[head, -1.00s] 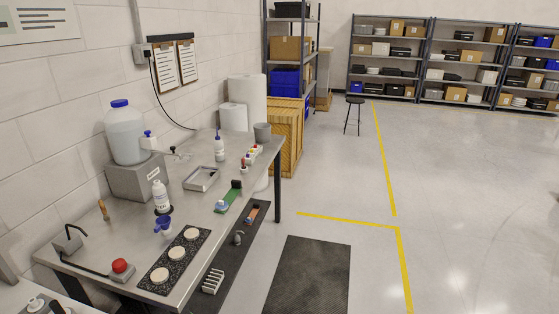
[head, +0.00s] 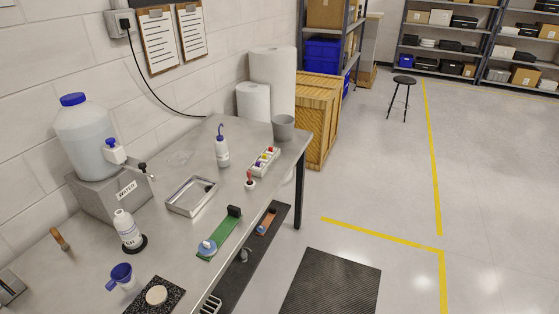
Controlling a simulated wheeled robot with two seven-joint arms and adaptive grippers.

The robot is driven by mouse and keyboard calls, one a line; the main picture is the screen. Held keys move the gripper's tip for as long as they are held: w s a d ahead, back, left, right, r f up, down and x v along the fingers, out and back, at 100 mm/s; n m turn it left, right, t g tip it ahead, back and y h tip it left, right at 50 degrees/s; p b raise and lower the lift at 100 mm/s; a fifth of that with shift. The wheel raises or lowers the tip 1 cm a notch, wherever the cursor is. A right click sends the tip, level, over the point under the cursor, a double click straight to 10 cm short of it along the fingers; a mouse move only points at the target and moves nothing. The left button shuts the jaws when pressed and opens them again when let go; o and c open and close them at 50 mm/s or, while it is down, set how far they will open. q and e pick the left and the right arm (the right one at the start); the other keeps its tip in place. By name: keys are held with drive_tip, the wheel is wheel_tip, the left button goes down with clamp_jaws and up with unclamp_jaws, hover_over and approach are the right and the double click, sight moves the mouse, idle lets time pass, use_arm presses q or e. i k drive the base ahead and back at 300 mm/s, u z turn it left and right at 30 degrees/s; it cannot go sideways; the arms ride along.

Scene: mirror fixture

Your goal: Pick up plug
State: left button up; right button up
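I cannot tell for sure which thing is the plug. A black cord (head: 150,82) ends in a dark plug-like end (head: 124,24) in the grey wall box (head: 119,22) at the upper left. On the metal bench (head: 150,245), a green strip (head: 222,236) carries a round blue-and-white piece (head: 207,247) and a dark block (head: 234,211). A small red-topped piece (head: 250,180) stands on the bench beyond it. Neither of my grippers is in the head view.
A wooden crate (head: 318,110) stands behind.

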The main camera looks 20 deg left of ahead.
sight(249, 183)
drive_tip(key=u, duration=0.3)
drive_tip(key=i, duration=1.2)
drive_tip(key=u, duration=1.3)
drive_tip(key=i, duration=0.8)
drive_tip(key=u, duration=0.65)
